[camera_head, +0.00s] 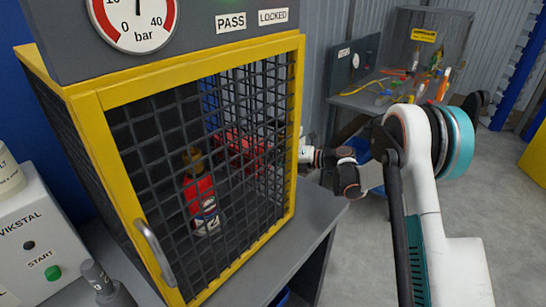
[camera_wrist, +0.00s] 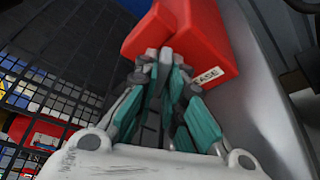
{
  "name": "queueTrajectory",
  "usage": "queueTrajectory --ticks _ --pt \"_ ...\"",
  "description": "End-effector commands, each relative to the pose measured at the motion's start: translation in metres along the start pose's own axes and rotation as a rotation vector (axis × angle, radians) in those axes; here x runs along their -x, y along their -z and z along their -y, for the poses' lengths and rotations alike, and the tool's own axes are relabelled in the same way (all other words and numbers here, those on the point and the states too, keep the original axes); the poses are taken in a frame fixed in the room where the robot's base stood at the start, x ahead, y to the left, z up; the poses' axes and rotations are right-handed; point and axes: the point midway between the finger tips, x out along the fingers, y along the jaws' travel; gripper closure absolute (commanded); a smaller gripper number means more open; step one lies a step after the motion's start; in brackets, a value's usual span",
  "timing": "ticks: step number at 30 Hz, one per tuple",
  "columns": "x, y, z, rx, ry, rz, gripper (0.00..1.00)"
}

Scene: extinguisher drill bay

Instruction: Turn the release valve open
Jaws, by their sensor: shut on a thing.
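In the wrist view a red block-shaped part (camera_wrist: 212,45) carries a white label whose visible letters read "EASE"; I take it as the release valve. My gripper (camera_wrist: 160,58) has its teal fingers close together, with their grey tips against the red part's lower left edge. It is shut on that part. In the head view the arm reaches to the right side of the yellow-framed cage, and the corner post and mesh mostly hide the gripper. A red shape (camera_head: 240,147) shows dimly through the mesh there. How far the valve is turned cannot be told.
A red extinguisher (camera_head: 201,197) stands inside the mesh cage (camera_head: 100,140), whose door has a grey handle (camera_head: 154,250). Above are a pressure gauge (camera_head: 135,18) and "PASS" and "LOCKED" labels. A cluttered workbench (camera_head: 375,100) stands behind. Grey floor at right is clear.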

Motion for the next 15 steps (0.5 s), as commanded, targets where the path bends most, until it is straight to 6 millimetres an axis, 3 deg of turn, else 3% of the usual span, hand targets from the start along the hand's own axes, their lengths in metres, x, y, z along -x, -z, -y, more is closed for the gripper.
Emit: queueTrajectory --ticks 15 --pt "-0.0001 0.0005 -0.0005 0.151 0.063 -0.001 1.0"
